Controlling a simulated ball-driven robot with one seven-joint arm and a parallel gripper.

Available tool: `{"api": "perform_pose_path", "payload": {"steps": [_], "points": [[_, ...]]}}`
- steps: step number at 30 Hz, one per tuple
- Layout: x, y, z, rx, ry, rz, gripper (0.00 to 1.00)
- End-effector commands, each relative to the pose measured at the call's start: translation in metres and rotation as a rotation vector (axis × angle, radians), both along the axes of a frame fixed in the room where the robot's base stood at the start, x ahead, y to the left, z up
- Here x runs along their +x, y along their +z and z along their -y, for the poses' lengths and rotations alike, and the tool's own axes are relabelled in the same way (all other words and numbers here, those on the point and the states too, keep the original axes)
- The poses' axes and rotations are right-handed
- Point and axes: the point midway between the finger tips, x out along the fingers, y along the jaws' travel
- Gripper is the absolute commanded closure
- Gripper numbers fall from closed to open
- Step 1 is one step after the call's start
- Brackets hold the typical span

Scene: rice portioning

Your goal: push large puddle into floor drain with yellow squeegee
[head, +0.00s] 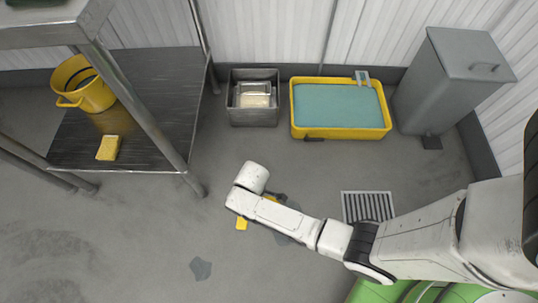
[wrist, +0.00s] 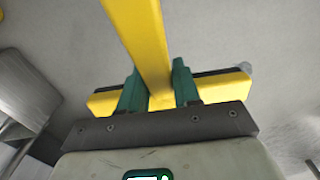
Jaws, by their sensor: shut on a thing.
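The yellow squeegee (wrist: 215,88) has a wide head low over the floor and a long handle passing between my fingers. My gripper (wrist: 156,72) is shut on the handle with green fingers at both sides. In the head view a yellow bit of the squeegee (head: 241,224) shows below my white arm, which hides most of it. The floor drain (head: 368,207) is a slotted grate right of my wrist. A darker wet patch (head: 287,239) shows partly behind my arm, left of the drain; its full size is hidden. A smaller dark patch (head: 201,268) lies lower left.
A yellow tub of teal liquid (head: 341,129), a grey bin with trays (head: 239,117) and a tall grey trash bin (head: 478,60) stand along the wall. A metal rack (head: 170,85) at left holds a yellow bucket (head: 90,95) and sponge (head: 108,148). The lower-left floor is open.

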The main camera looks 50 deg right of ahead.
Motion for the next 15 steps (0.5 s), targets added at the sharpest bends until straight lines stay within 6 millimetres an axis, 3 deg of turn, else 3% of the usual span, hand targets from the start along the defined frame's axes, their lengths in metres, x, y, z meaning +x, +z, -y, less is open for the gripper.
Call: {"api": "perform_pose_path", "payload": {"steps": [1, 6, 10, 15], "points": [[-0.009, -0.037, 0.002, -0.001, 0.024, -0.004, 1.00], [-0.031, -0.094, 0.005, -0.001, 0.099, -0.003, 1.00], [-0.043, -0.120, 0.007, -0.001, 0.137, -0.001, 1.00], [-0.049, -0.132, 0.008, 0.000, 0.159, 0.002, 1.00]]}}
